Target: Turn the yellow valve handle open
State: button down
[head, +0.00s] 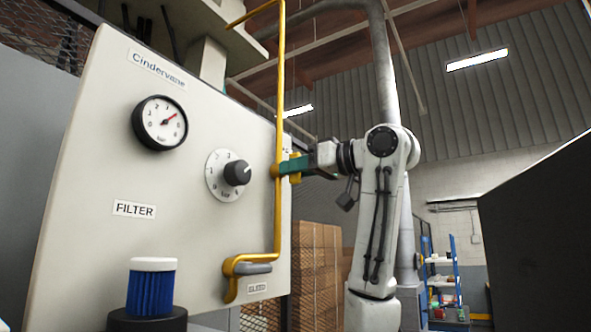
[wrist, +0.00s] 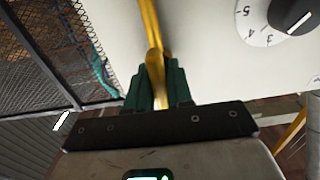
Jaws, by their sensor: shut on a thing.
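The yellow valve handle (wrist: 156,64) sits between my green finger pads in the wrist view and points from the yellow pipe (wrist: 150,18) towards my palm. In the head view my gripper (head: 292,167) is shut on the handle, beside the vertical yellow pipe (head: 280,110) at the panel's right edge. Small yellow parts show there above and below the green fingers, but the fingers hide most of the handle. In the wrist view my gripper (wrist: 160,90) has one pad on each side of it.
The pale panel (head: 90,215) carries a pressure gauge (head: 160,123), a black-knobbed dial (head: 237,173) and a FILTER label. A blue filter (head: 151,290) stands in front. A bent yellow outlet (head: 232,285) is below, by the BLEED label. A dark block (head: 540,230) fills the right side.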

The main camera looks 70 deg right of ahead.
jog(key=c, duration=1.1)
grip_release()
jog(key=shift+s, duration=0.15)
jog(key=b+v, duration=0.4)
jog(key=v, duration=0.6)
jog(key=shift+s, duration=0.25)
jog(key=shift+s, duration=0.1)
